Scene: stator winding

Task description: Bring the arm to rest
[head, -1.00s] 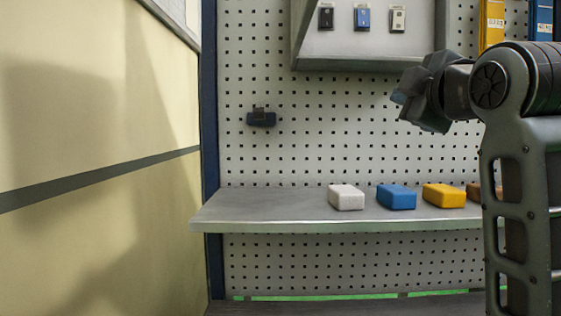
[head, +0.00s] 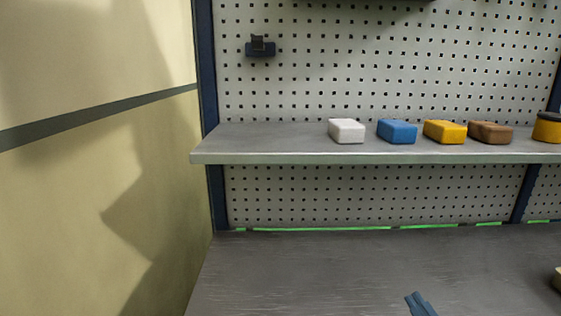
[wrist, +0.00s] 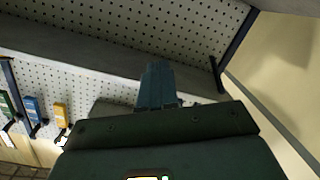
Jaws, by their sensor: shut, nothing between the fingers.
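My gripper (head: 420,305) shows in the head view only as blue-grey fingertips at the bottom edge, in front of the grey worktop. The rest of my arm is out of that view. In the wrist view my gripper's fingers (wrist: 157,85) are together with nothing between them, pointing toward the pegboard. They look clear of any object, but the gap to the worktop cannot be judged.
A shelf (head: 270,146) holds a white block (head: 346,131), blue block (head: 397,131), yellow block (head: 444,132) and brown block (head: 490,133). A yellow, dark-topped item (head: 548,128) stands at its right. The worktop (head: 300,275) is largely bare. A cream wall (head: 90,200) bounds the left.

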